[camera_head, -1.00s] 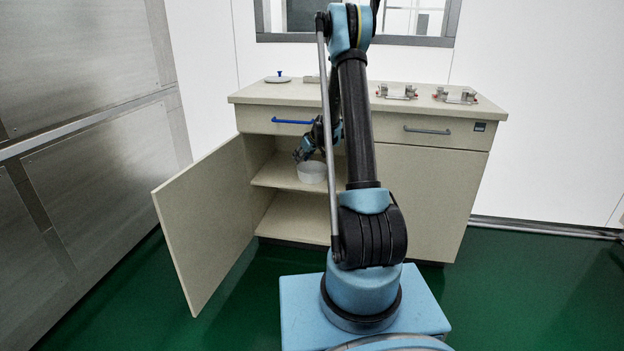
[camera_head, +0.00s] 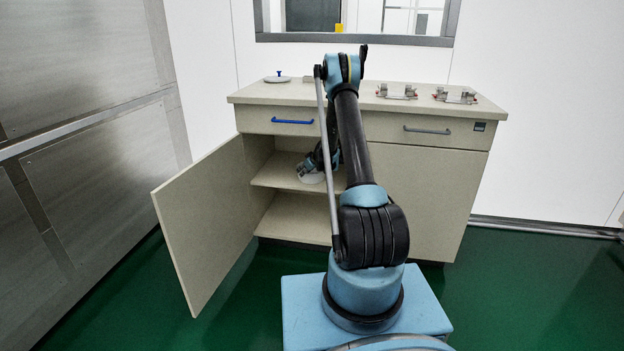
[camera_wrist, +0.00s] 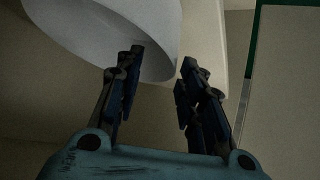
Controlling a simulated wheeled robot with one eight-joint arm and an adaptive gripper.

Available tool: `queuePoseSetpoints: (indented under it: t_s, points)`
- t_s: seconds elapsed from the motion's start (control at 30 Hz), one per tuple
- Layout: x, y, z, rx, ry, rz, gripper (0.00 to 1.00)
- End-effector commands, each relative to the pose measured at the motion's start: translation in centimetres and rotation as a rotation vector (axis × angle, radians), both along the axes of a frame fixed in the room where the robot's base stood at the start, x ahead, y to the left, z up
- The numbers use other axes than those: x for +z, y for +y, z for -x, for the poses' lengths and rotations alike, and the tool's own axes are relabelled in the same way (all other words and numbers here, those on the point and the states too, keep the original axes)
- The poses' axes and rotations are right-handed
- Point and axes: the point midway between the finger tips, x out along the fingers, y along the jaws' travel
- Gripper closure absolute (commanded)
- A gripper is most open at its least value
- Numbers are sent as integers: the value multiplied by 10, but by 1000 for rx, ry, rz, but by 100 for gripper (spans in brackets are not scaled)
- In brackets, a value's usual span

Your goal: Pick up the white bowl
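The white bowl (camera_head: 314,179) stands on the middle shelf inside the open cabinet, partly hidden by my gripper (camera_head: 305,170) and arm. In the wrist view the bowl (camera_wrist: 90,25) fills the upper left and runs out of the frame. My gripper (camera_wrist: 160,65) is open, with a clear gap between its two dark fingers. The left fingertip overlaps the bowl near its edge. The right fingertip is just to the right of that edge. I cannot tell whether either finger touches the bowl.
The cabinet door (camera_head: 205,225) stands open on the left. The countertop (camera_head: 350,97) and a drawer with a blue handle (camera_head: 293,121) are above the shelf. The lower compartment (camera_head: 300,215) looks empty. A closed cabinet front (camera_head: 425,200) is on the right.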

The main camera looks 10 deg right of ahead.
Motion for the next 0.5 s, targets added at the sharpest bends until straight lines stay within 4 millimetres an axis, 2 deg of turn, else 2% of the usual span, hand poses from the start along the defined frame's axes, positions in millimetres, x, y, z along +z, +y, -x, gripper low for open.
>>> queuePoseSetpoints:
  t_s: [0.17,0.33,0.5]
  points:
    - [-5,9,-7,3,0,0,64]
    - [-16,23,-22,5,1,0,64]
    - [-29,28,-34,4,0,-1,64]
